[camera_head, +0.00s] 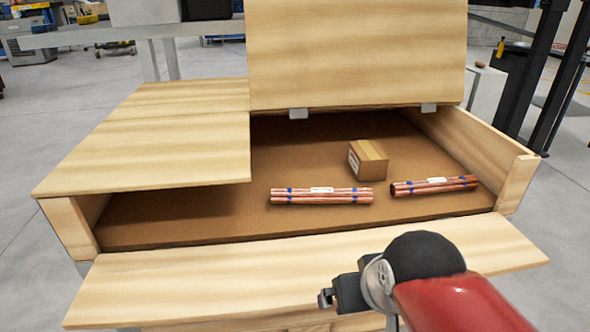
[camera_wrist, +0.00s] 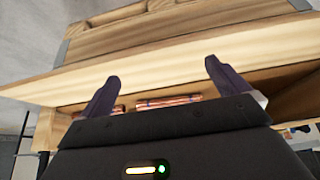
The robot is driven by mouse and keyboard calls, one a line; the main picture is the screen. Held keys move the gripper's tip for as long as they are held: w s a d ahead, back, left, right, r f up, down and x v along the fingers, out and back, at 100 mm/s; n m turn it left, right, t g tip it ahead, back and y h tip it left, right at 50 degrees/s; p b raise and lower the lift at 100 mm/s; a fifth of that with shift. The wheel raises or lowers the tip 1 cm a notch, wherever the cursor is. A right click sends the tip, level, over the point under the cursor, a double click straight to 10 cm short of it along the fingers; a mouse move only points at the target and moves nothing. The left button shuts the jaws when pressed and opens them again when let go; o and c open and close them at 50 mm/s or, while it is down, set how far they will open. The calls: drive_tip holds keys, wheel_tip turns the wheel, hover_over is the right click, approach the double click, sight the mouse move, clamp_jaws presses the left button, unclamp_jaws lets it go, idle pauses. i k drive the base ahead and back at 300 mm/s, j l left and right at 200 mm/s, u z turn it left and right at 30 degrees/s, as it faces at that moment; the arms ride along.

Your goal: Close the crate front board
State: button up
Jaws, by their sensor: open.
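The wooden crate (camera_head: 517,183) stands in front of me. Its front board (camera_head: 200,280) is folded down and outward, lying nearly flat along the crate's front edge. In the wrist view the front board (camera_wrist: 150,58) is a long pale plank running across the picture beyond the fingertips. My gripper (camera_head: 326,298) is over the front part of the board, right of its middle. Its two dark fingers (camera_wrist: 163,78) are spread apart with nothing held between them. In the head view my arm hides part of the board's right half. I cannot tell whether the fingers touch the board.
Two copper tube bundles (camera_head: 320,195) (camera_head: 434,186) and a small cardboard box (camera_head: 368,160) lie inside the crate. The left lid panel (camera_head: 150,140) lies flat; the right lid panel (camera_head: 355,55) stands raised. Black posts (camera_head: 545,75) rise at the right. Open floor (camera_head: 30,240) is at the left.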

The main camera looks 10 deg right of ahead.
sight(161, 286)
drive_tip(key=k+u, duration=0.2)
drive_tip(key=k, duration=0.25)
drive_tip(key=k+j+u, duration=0.25)
drive_tip(key=k, duration=0.2)
drive_tip(key=l, duration=0.1)
